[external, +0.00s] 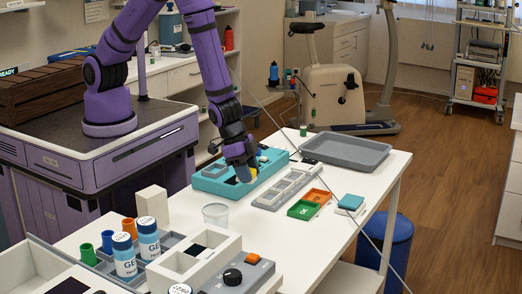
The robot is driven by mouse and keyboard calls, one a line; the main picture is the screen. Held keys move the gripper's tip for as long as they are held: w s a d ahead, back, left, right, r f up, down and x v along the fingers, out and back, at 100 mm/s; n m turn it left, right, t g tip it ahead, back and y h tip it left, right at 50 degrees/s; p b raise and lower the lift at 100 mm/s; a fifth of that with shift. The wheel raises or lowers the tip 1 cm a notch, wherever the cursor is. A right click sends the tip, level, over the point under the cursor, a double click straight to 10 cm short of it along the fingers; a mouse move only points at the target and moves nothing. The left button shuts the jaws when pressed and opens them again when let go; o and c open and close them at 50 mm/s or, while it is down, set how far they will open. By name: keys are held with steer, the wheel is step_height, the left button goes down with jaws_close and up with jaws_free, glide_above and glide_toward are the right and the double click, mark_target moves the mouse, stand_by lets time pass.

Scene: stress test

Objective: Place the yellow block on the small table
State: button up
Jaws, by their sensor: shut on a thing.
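My gripper (244,164) points down at the teal tray (210,184) on the long white table (335,215). The fingers and wrist hide part of the block. I cannot tell whether the block touches the tray or is just above it. No separate small table can be made out for certain; a small white piece with a teal top (351,202) stands near the table's right edge.
A grey compartment tray (270,199), green and orange bins (302,210) and a large grey tray (346,152) lie to the right. A clear cup (215,213), white block (152,206) and gel bottles (148,238) stand nearer. A thin cable crosses the table.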

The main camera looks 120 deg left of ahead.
steer(key=shift+s+d+r+m, duration=0.1)
steer(key=shift+s+d+m, duration=0.45)
steer(key=shift+d, duration=0.25)
steer(key=w+a+f, duration=0.1)
steer(key=w+a, duration=0.8)
steer(key=a, duration=0.2)
step_height(320, 180, up, 2)
glide_above(333, 183)
steer(key=s, duration=0.1)
step_height(333, 183, down, 9)
steer(key=shift+f, duration=0.2)
steer(key=shift+f, duration=0.1)
steer(key=o, duration=1)
